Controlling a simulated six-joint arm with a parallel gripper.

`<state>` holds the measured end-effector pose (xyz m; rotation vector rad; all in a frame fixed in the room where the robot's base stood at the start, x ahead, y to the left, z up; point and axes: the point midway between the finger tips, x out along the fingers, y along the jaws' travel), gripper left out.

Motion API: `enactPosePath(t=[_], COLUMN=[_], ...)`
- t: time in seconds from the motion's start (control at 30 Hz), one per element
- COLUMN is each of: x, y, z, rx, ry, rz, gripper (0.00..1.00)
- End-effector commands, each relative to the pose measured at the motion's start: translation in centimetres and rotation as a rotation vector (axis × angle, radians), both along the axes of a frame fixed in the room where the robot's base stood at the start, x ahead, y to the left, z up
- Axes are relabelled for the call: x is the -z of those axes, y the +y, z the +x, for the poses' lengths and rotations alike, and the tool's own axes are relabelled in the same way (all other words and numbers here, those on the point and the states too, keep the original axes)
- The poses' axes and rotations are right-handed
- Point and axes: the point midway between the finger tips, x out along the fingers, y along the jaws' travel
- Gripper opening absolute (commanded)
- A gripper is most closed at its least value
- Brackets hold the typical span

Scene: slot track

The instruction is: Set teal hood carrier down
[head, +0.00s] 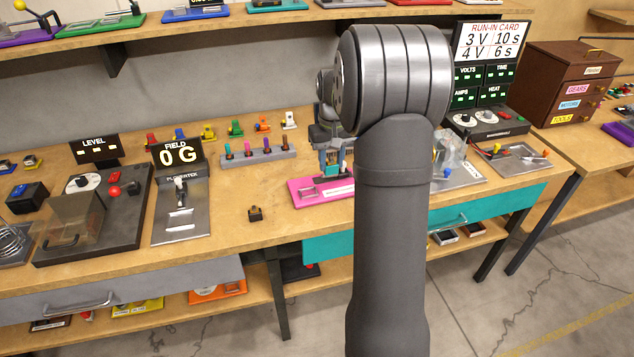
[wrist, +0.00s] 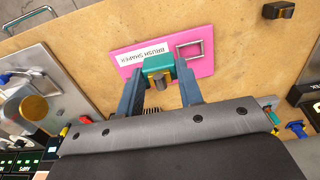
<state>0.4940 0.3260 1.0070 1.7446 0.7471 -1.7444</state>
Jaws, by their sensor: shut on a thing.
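The teal hood carrier (wrist: 158,66) is held between the two fingers of my gripper (wrist: 160,84) in the wrist view. It has a dark grey round part at its middle. It is over the pink plate (wrist: 196,34), which bears a "BRUSH SHAPER" label and a rectangular frame. I cannot tell whether it touches the plate. In the head view my gripper (head: 332,170) points down at the pink plate (head: 303,194), with teal showing between the fingers. My arm hides the plate's right part.
A small dark block (head: 255,214) sits left of the plate, near the bench's front edge. Behind stand a grey rack (head: 246,156) with coloured pegs and several small coloured pieces. Bare wood (head: 228,199) lies between.

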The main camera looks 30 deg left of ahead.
Motion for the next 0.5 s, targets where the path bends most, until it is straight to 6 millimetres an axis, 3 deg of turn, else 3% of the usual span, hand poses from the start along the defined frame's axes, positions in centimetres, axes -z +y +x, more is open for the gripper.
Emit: enactPosePath(t=[0.03,0.2,0.5], x=[0.2,0.6,1.7], y=[2.1,7.5,12.3], z=[-0.7,-2.8,-5.2], rx=[-0.005,0.009,0.022], ry=[0.000,-0.001,-0.001], rz=[0.000,0.001,0.001], gripper=[0.08,0.08,0.08])
